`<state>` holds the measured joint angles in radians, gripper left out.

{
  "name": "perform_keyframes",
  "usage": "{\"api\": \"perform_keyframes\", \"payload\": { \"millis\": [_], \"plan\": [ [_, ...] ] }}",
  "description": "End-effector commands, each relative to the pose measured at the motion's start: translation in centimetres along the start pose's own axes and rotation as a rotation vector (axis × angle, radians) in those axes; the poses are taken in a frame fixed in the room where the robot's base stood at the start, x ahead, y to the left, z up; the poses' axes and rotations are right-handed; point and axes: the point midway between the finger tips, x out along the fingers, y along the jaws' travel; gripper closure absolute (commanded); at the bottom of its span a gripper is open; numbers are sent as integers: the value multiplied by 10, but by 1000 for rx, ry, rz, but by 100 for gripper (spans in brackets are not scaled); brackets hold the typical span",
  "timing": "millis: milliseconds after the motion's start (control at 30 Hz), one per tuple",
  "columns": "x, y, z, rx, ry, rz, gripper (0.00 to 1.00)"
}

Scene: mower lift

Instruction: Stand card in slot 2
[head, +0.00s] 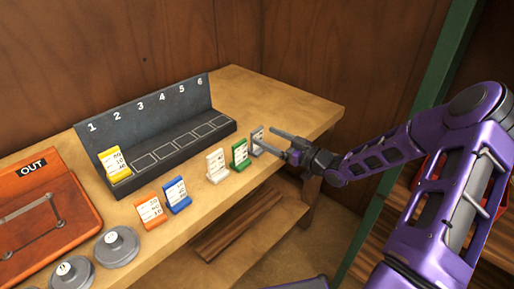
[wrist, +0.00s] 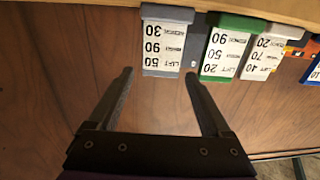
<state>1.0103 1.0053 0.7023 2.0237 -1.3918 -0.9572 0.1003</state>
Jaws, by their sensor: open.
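The dark rack (head: 160,117) has slots numbered 1 to 6 along its back. Slot 2 (head: 145,162) is an empty outlined square. A yellow-edged card (head: 115,164) stands in slot 1. On the bench in front stand an orange card (head: 151,209), a blue card (head: 177,194), a cream card (head: 216,165), a green card (head: 240,153) and a grey card (head: 257,139). My gripper (head: 265,138) is open at the grey card. In the wrist view, the grey card (wrist: 165,46) lies ahead between the fingertips (wrist: 159,73), with no clear contact. The green card (wrist: 224,50) is beside it.
A red-brown panel marked OUT (head: 40,205) and grey round weights (head: 117,246) occupy the left of the bench (head: 285,95). A wooden wall stands behind. A green post (head: 440,80) rises behind my arm. The bench's far right end is clear.

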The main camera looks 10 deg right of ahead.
Motion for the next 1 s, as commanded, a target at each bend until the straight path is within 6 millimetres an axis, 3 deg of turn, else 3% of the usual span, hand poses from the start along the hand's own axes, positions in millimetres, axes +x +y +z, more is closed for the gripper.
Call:
{"api": "perform_keyframes", "payload": {
  "millis": [333,567,667,1000],
  "plan": [
    [46,-2,-7,0,2,-2,18],
    [49,-1,-7,-1,0,-1,18],
    [49,-2,-7,-1,0,-1,32],
    [49,-2,-7,-1,0,-1,93]
  ]
}}
